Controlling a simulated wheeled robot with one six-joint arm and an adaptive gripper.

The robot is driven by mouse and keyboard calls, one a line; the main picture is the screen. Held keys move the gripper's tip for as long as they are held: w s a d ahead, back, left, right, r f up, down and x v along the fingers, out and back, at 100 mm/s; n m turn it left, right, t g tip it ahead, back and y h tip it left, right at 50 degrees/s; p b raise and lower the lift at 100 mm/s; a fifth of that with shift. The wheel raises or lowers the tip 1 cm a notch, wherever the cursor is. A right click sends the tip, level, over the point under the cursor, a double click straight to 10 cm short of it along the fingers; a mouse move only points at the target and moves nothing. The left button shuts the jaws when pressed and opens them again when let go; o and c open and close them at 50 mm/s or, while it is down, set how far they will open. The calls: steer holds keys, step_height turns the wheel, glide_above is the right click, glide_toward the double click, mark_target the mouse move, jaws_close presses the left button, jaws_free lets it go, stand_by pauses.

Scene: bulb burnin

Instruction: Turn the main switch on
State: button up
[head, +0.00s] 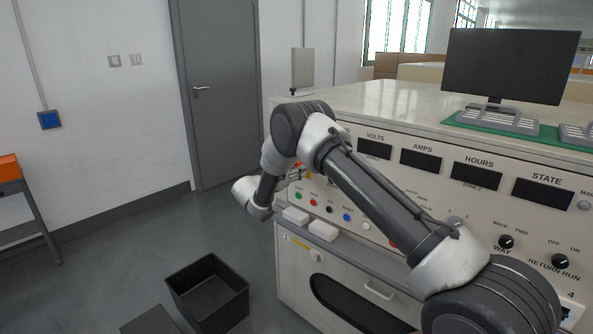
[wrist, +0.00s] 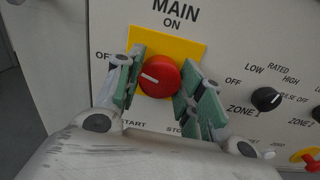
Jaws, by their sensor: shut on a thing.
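The main switch (wrist: 160,77) is a round red knob on a yellow plate (wrist: 185,47), under the words MAIN and ON in the wrist view. Its white mark points left and slightly up, towards the partly hidden OFF label, not up at ON. My gripper (wrist: 155,88) has one green-padded finger on each side of the knob and is shut on it. In the head view my gripper (head: 296,177) is at the left end of the console front, largely hidden by my own arm, and I cannot make out the switch clearly there.
Right of the switch is a black ZONE 1 knob (wrist: 266,99); START and STOP labels lie below. A black open bin (head: 208,290) stands on the floor.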

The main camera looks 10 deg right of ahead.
steer(key=shift+f+m, duration=0.1)
steer(key=shift+m, duration=7.3)
steer(key=shift+s, duration=0.1)
steer(key=o, duration=1)
steer(key=v, duration=1.2)
